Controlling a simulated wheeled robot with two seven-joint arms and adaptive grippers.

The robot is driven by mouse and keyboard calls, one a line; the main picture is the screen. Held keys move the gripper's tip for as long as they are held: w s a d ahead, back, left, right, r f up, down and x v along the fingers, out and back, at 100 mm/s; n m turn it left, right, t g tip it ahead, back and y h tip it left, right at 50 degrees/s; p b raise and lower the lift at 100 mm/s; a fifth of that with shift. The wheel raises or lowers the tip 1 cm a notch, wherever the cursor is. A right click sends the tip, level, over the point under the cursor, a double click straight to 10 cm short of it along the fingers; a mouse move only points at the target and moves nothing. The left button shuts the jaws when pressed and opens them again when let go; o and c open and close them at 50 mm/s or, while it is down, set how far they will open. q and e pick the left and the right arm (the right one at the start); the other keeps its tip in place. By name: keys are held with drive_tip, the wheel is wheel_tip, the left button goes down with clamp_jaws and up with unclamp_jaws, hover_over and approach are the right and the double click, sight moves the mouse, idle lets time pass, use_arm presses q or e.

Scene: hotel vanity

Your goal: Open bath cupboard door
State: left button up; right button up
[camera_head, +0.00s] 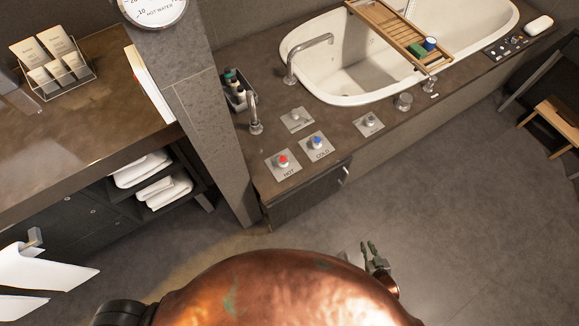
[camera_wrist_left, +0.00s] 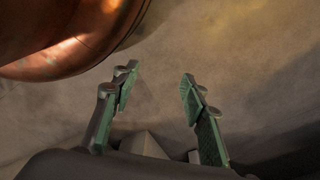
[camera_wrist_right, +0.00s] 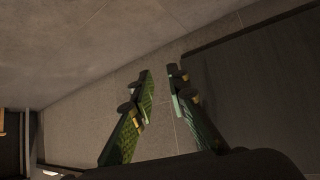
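The bath cupboard door (camera_head: 305,199) is a dark panel under the near-left end of the bath counter. It looks shut, with a small metal handle (camera_head: 344,175) near its right edge. My right gripper (camera_head: 375,248) is below and right of the handle in the head view, apart from it. In the right wrist view its fingers (camera_wrist_right: 159,70) are parted by a narrow gap with nothing between them. A dark panel (camera_wrist_right: 265,85) fills the right of that view; it may be the door. My left gripper (camera_wrist_left: 158,72) shows only in its wrist view, open and empty over floor.
The stone counter (camera_head: 262,178) holds the tub (camera_head: 345,95), taps and hot and cold knobs. A stone pillar (camera_head: 205,110) stands left of the cupboard. A wooden stool (camera_head: 556,120) is at far right. The floor (camera_head: 450,190) before the bath is clear.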

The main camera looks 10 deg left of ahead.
drive_tip(key=w+a+r+n+t+y+b, duration=0.1)
drive_tip(key=w+a+r+t+y+b, duration=0.15)
drive_tip(key=w, duration=0.45)
drive_tip(key=w+a+r+t+y+b, duration=0.1)
drive_tip(key=w+a+r+t+b, duration=0.2)
drive_tip(key=w, duration=0.5)
use_arm(q)
drive_tip(key=w+d+r+b, duration=0.25)
drive_tip(key=r+b, duration=0.35)
drive_tip(key=r, duration=0.7)
use_arm(e)
wheel_tip(320, 180, up, 6)
drive_tip(key=n+y+b, duration=0.2)
drive_tip(key=y, duration=0.1)
hover_over(343, 184)
drive_tip(key=shift+w+d+f+t, duration=0.15)
drive_tip(key=shift+w+t, duration=0.15)
drive_tip(key=shift+t, duration=0.15)
use_arm(q)
drive_tip(key=w+d+f+t+h, duration=0.1)
drive_tip(key=w+d+f, duration=0.1)
drive_tip(key=w+f, duration=0.3)
drive_tip(key=shift+t+h, duration=0.3)
use_arm(e)
drive_tip(key=shift+c, duration=0.3)
clamp_jaws()
drive_tip(key=shift+d, duration=0.15)
